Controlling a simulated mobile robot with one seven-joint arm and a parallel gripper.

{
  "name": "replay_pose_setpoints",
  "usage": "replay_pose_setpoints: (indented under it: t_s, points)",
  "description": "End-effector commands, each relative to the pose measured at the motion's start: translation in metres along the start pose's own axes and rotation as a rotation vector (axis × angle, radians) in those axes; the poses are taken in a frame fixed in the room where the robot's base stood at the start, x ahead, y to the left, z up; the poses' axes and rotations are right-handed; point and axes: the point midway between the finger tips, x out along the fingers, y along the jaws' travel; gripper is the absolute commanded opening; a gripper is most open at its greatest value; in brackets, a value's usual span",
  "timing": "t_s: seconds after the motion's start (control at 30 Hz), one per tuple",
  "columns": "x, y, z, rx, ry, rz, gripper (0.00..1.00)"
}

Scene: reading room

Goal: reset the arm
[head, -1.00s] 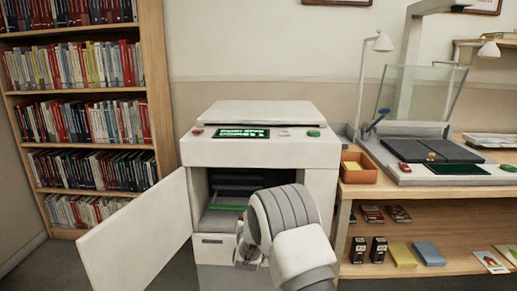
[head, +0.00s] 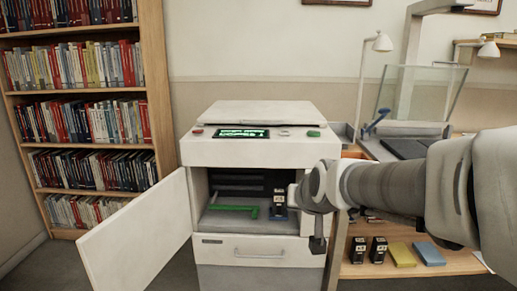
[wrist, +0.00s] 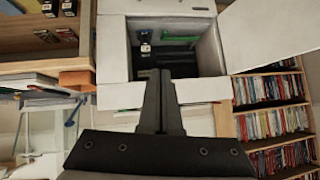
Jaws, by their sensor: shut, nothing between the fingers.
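My gripper (head: 317,244) hangs in front of the right side of the white copier (head: 252,150), outside its open compartment. In the wrist view my gripper (wrist: 160,78) has its black fingers together with nothing between them. That view shows the scene upside down. The copier's door (head: 137,237) stands open to the left. Inside the compartment are a green lever (head: 236,208) and a dark cartridge (head: 279,204) with a pale label, standing at the right. Both also show in the wrist view, the lever (wrist: 181,39) and the cartridge (wrist: 146,40).
A wooden bench (head: 455,264) stands at the right, partly behind my arm. A full bookcase (head: 155,100) stands at the left.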

Motion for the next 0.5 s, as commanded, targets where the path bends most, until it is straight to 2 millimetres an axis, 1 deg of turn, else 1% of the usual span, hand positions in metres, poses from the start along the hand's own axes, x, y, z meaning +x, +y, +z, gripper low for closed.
replay_pose_setpoints:
  t_s: [0.03, 0.1, 0.17, 0.2, 0.3, 0.5]
  points:
    - [-0.021, 0.006, 0.011, -0.008, -0.024, 0.009, 0.0]
    - [-0.044, 0.013, 0.03, -0.024, -0.071, 0.023, 0.0]
    - [-0.064, 0.02, 0.048, -0.035, -0.11, 0.036, 0.0]
    - [-0.076, 0.025, 0.06, -0.044, -0.137, 0.045, 0.0]
    - [-0.105, 0.035, 0.09, -0.059, -0.199, 0.07, 0.0]
    - [-0.149, 0.053, 0.146, -0.078, -0.308, 0.118, 0.0]
